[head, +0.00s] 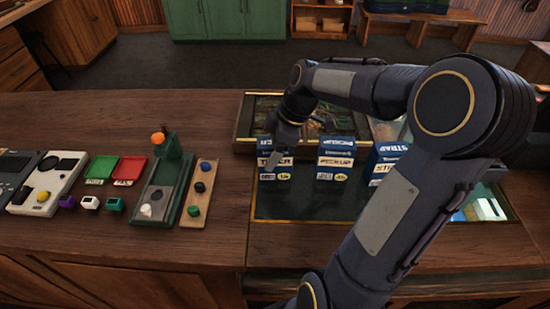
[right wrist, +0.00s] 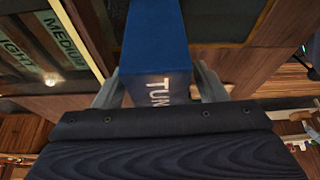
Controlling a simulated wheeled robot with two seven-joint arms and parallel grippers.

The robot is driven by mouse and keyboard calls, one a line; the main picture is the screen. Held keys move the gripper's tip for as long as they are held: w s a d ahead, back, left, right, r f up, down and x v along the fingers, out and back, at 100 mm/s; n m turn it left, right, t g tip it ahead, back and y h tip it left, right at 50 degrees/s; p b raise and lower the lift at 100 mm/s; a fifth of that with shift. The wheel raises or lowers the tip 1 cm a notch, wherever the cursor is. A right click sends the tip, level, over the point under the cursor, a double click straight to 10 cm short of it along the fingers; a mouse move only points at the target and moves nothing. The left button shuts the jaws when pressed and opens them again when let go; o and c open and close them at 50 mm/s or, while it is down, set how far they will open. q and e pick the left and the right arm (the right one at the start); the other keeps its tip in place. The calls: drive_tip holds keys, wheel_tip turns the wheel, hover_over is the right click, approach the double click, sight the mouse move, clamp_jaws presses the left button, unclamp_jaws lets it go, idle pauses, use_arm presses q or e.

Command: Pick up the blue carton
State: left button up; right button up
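A blue carton (head: 277,160) marked TUNER stands upright on the dark inset of the counter. It also shows in the right wrist view (right wrist: 157,45), with the letters TUN on its near end. My right gripper (head: 284,150) is at this carton, partly covering its front in the head view. In the right wrist view its two grey fingers (right wrist: 157,85) straddle the carton, one on each side, with what look like slim gaps. The carton stands level with its neighbours. My left gripper is not in view.
A blue PICKUP carton (head: 336,158) stands close to the right, and a blue STRAP carton (head: 385,158) beyond it, partly behind my arm. A glazed case (head: 240,140) lies behind. Trays and small parts, including a green stand (head: 168,180), lie to the left.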

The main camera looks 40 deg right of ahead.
drive_tip(key=c, duration=1)
drive_tip(key=shift+c, duration=0.2)
